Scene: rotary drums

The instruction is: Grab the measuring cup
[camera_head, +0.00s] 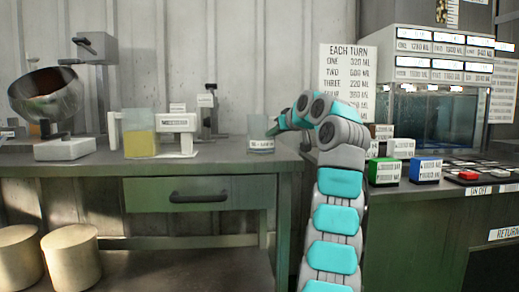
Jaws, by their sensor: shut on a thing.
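The measuring cup (259,134) is a small, pale, see-through vessel. It is upright at the back right of the green workbench, just above or on its top; I cannot tell which. A small white label (261,145) shows at its base. My arm, grey and teal, reaches in from the lower right and bends left. My gripper (272,130) is at the right side of the cup and shut on it. The fingers are small and partly hidden by my wrist.
A clear container with yellow contents (140,145) stands by a white device (177,133) on the workbench (225,158). A tilted drum (45,96) is at far left. Green (384,171) and blue (425,170) boxes and a tank (432,118) stand right. The bench middle is clear.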

